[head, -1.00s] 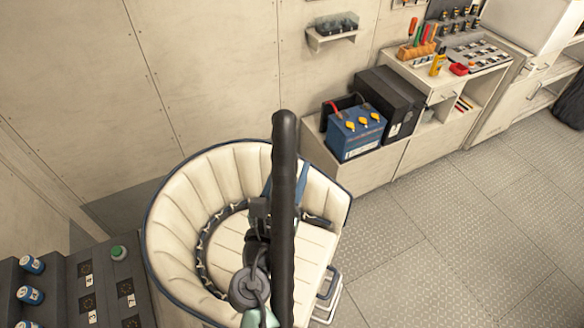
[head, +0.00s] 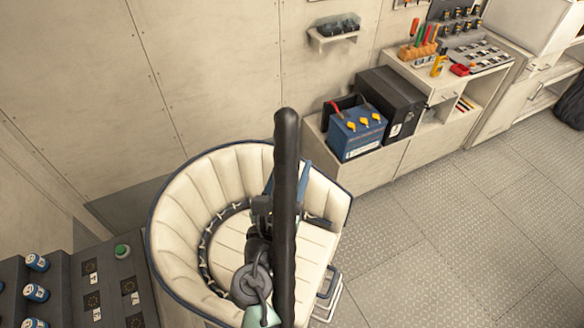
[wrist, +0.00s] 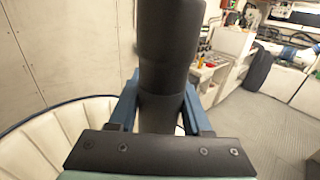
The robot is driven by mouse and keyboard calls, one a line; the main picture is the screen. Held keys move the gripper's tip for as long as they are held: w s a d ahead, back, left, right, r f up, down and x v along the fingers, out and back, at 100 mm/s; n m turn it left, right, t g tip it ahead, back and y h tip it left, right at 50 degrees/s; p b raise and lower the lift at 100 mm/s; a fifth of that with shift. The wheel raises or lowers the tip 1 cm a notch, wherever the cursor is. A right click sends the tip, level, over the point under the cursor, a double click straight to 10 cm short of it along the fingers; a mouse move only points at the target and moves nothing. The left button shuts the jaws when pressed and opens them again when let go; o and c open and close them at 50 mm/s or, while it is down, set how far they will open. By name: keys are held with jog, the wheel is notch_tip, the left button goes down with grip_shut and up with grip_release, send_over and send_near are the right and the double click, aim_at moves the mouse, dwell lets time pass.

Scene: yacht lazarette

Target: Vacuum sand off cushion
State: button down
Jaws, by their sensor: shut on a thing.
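A round tub seat with a cream channelled cushion (head: 230,242) and dark blue piping stands in the lower middle of the head view. Its backrest edge also shows at the left of the wrist view (wrist: 55,135). My gripper (wrist: 160,112) has its blue fingers shut on a thick black vacuum tube (head: 286,190). The tube stands upright in the grip and also fills the middle of the wrist view (wrist: 168,45). My gripper and the tube are over the seat. The tube's lower end is hidden, so I cannot tell if it touches the cushion. No sand can be made out.
A blue battery (head: 355,132) and a dark case (head: 395,100) sit on a low cabinet behind right. A tool bench (head: 470,65) is farther back. A panel (head: 105,285) with several blue cans stands at left. Open floor (head: 440,240) lies to the right.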

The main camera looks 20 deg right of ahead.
aim_at(292, 148)
notch_tip(292, 148, up, 4)
jog(key=shift+f+p, duration=0.1)
jog(key=shift+p, duration=0.65)
notch_tip(292, 148, up, 3)
jog(key=shift+f, duration=0.1)
jog(key=shift+s+f, duration=0.1)
